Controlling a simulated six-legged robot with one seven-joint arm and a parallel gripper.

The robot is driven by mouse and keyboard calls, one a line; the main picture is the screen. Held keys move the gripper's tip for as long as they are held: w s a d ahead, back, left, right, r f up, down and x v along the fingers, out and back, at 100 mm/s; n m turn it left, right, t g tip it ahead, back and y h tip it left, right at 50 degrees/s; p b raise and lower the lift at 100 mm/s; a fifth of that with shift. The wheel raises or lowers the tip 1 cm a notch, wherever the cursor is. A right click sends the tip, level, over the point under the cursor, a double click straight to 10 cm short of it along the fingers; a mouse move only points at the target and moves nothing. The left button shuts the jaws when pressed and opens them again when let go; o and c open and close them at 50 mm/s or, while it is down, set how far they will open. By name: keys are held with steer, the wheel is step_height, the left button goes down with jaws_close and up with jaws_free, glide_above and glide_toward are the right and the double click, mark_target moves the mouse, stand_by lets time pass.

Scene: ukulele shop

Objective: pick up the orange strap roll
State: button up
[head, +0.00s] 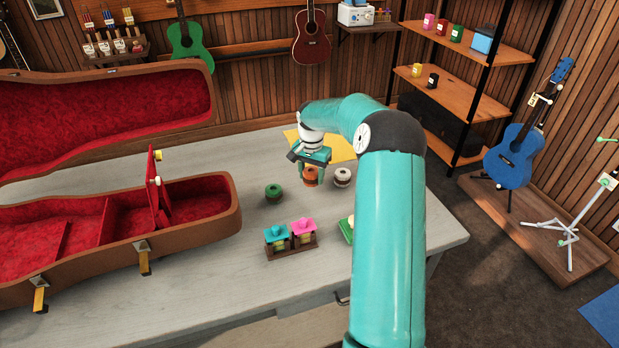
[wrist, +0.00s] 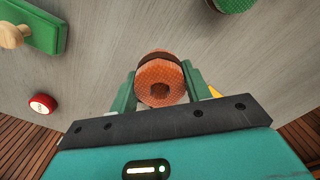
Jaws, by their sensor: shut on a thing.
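The orange strap roll (head: 311,177) is between the fingers of my gripper (head: 312,174) over the grey table. In the wrist view the orange strap roll (wrist: 161,81) shows its round face with a dark centre hole and a brown band behind. The green fingers of my gripper (wrist: 160,92) press on it from both sides. Whether the roll touches the table or is raised a little, I cannot tell.
A green roll (head: 274,193) stands left of my gripper and a white-and-brown roll (head: 342,177) right of it. A rack (head: 291,246) with a teal and a pink piece stands in front. An open red-lined guitar case (head: 236,225) fills the left. A yellow cloth (head: 338,147) lies behind.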

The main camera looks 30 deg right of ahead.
mark_target(314, 176)
steer(key=s+r, duration=0.2)
steer(key=r, duration=0.1)
steer(key=shift+s+a, duration=0.2)
steer(key=shift+a, duration=0.15)
steer(key=s+a+r, duration=0.2)
steer(key=s+r, duration=0.2)
steer(key=s, duration=0.4)
steer(key=shift+s+a, duration=0.3)
steer(key=shift+s, duration=0.05)
